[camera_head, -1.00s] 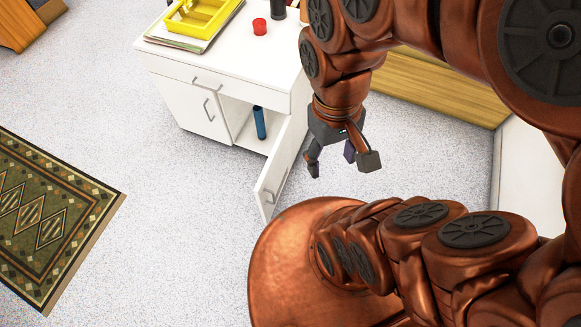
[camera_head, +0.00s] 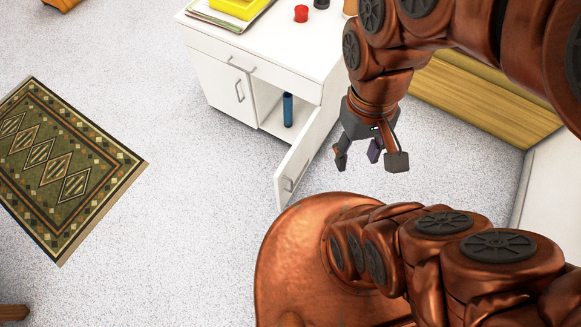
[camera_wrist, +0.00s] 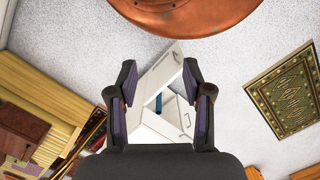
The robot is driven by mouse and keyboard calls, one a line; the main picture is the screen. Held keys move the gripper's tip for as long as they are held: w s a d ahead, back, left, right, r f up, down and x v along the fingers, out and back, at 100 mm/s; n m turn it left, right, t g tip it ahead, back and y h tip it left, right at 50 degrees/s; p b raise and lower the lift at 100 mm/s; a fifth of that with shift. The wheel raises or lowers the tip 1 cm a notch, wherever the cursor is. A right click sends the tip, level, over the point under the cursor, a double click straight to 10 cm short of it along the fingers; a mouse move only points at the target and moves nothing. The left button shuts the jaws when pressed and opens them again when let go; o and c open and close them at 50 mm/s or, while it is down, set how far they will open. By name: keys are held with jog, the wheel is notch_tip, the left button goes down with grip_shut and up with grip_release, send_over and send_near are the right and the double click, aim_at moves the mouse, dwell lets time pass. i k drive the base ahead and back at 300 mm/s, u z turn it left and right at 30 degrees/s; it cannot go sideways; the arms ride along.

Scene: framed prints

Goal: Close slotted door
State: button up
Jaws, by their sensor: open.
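The slotted door could be the white cabinet door (camera_head: 308,150), which stands swung out from the right side of the white cabinet (camera_head: 208,72); I cannot make out slots in it. It has a grey handle near its free edge. The door also shows in the wrist view (camera_wrist: 148,67), between and beyond the fingers. My gripper (camera_head: 371,158) is open and empty, to the right of the door in the head view and apart from it. In the wrist view my gripper (camera_wrist: 160,88) has its fingers spread wide.
A blue cylinder (camera_head: 288,110) stands inside the open compartment. The left cabinet door (camera_head: 237,95) and the drawer are shut. A yellow tray (camera_head: 237,7) and a red object (camera_head: 301,13) are on top. A patterned rug (camera_head: 62,165) lies left; floor between is clear.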

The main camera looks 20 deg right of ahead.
aim_at(289, 172)
jog(key=u, duration=3.2)
jog(key=i, duration=0.9)
jog(key=u, duration=1.4)
jog(key=i, duration=0.35)
jog(key=z, duration=4.3)
